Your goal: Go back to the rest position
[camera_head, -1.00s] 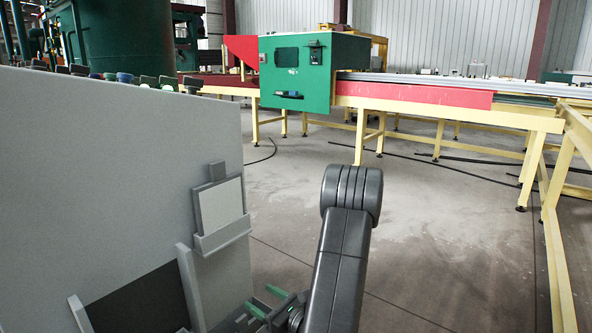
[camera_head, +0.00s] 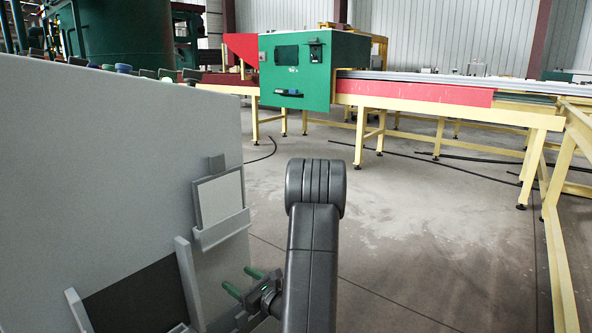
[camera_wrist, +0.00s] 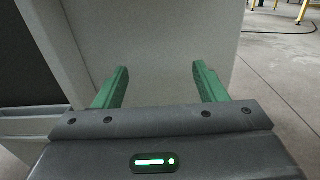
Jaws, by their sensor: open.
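My gripper (camera_head: 241,283) is at the lower middle of the head view, beside the lower right part of a large grey panel (camera_head: 110,170). Its two green fingers are apart with nothing between them. In the wrist view my gripper (camera_wrist: 160,85) shows both green fingers spread, with the plain grey panel face (camera_wrist: 150,38) beyond them. I cannot tell how wide the gap to the panel is. My dark grey arm rises at the lower centre of the head view and hides part of the gripper's wrist.
A small holder (camera_head: 221,232) with a light plate (camera_head: 218,199) is on the panel. A dark recess (camera_head: 135,297) lies at lower left. A green machine box (camera_head: 294,72) and a yellow-framed conveyor (camera_head: 450,115) stand behind. The concrete floor (camera_head: 410,220) at right is clear.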

